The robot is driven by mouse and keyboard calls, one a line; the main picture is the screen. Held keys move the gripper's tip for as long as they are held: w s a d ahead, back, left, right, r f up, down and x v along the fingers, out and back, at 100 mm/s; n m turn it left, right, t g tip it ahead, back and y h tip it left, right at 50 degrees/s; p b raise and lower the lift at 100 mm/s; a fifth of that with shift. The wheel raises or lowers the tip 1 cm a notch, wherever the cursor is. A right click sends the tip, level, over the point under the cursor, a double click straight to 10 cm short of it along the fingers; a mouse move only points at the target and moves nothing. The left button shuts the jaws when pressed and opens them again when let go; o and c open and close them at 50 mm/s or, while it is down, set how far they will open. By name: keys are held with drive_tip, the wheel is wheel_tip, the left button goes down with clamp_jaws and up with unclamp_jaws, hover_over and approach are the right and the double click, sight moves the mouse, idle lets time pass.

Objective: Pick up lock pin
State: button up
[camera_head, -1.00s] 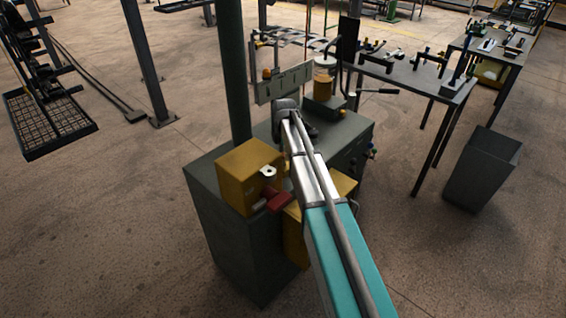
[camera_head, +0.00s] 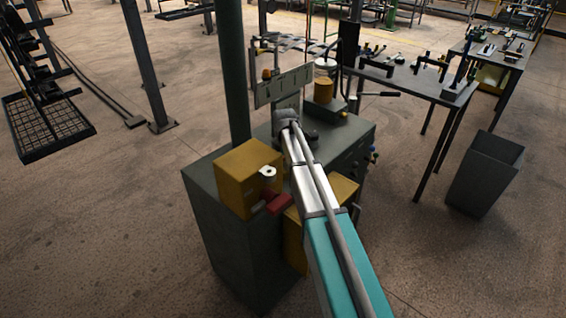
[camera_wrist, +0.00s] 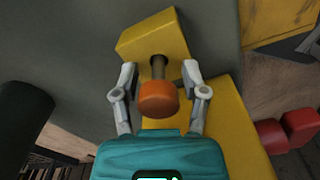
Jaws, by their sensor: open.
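The lock pin (camera_wrist: 158,98) shows in the wrist view with an orange-brown rounded head and a dark shaft. Its shaft meets a yellow block (camera_wrist: 135,46) at the top. My gripper (camera_wrist: 160,73) is open, with one grey finger on each side of the pin. Gaps show between the fingers and the pin, and its head lies between the finger links, nearer my palm. In the head view, my arm's end is above the dark cabinet (camera_head: 215,190), and my fingers and the pin cannot be made out.
A yellow box (camera_head: 248,178) and a red part (camera_head: 278,203) are on the cabinet, left of my arm. A hanging panel (camera_head: 284,86) and an orange jar (camera_head: 324,88) are behind my arm's end. A table (camera_head: 410,80) and a grey bin (camera_head: 485,175) stand at the right.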

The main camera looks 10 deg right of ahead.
clamp_jaws()
drive_tip(key=shift+r, duration=0.15)
idle(0.4)
wheel_tip(320, 180, up, 3)
drive_tip(key=p, duration=0.3)
drive_tip(key=s+d+r+p, duration=0.1)
drive_tip(key=s+r+p, duration=0.8)
drive_tip(key=s, duration=0.5)
drive_tip(key=shift+d+r+p, duration=0.3)
drive_tip(key=shift+r+p, duration=0.05)
drive_tip(key=shift+p, duration=0.15)
